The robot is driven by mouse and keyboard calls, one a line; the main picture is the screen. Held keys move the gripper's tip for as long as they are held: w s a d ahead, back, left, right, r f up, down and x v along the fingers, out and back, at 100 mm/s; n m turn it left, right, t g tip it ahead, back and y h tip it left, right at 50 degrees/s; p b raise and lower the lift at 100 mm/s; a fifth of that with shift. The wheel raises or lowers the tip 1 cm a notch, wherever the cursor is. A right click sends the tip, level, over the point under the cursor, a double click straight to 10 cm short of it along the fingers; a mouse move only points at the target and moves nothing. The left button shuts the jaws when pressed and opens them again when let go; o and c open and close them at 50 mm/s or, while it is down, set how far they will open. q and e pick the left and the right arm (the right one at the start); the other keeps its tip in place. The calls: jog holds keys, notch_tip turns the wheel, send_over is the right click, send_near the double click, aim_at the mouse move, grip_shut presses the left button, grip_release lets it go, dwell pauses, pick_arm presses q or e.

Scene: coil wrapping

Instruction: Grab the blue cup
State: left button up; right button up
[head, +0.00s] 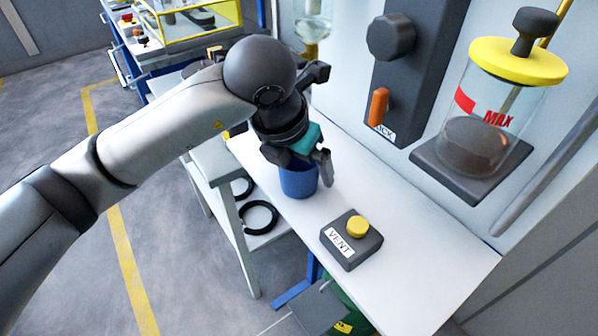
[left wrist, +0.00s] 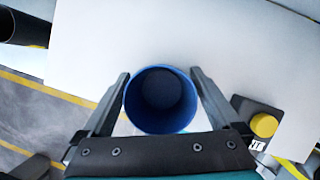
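The blue cup (head: 298,182) stands upright on the white table, and its open top faces the camera in the left wrist view (left wrist: 160,98). My left gripper (head: 308,170) is over and around the cup in the head view. In the left wrist view, its two fingers (left wrist: 160,84) stand apart, one on each side of the cup. A narrow gap shows at the left finger; I cannot tell whether the right finger touches the rim. My right gripper is not in view.
A dark box with a yellow button (head: 357,226), labelled VENT, sits on the white table (head: 425,262) near the cup. A clear canister (head: 490,125) and a dark panel with an orange lever (head: 378,106) are on the wall. The table's front right is clear.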

pick_arm(q)
jog(key=c, duration=1)
jog(key=shift+c, duration=0.2)
